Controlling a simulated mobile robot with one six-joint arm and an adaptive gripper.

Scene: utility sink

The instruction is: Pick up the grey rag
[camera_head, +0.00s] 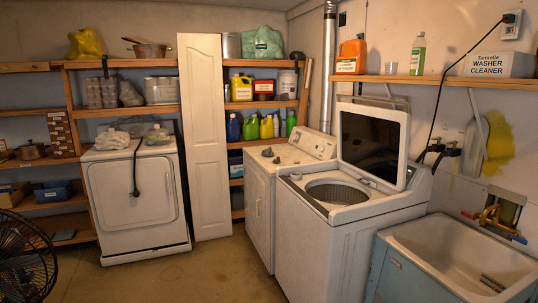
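I cannot pick out the grey rag with certainty. A crumpled pale grey-white cloth (112,139) lies on top of the white dryer (133,200) at the left, towards the back of its lid. A crumpled grey lump (130,95) sits on the shelf above it; whether it is cloth or a bag I cannot tell. Small dark lumps (268,152) rest on the middle white machine (258,190), too small to identify. My gripper is not in view.
An open-lidded washer (340,235) stands centre right, beside a utility sink (400,250) with brass taps (490,215). A black fan (25,262) stands at the lower left. A white door panel (206,140) leans against the shelves. The floor (200,275) between is clear.

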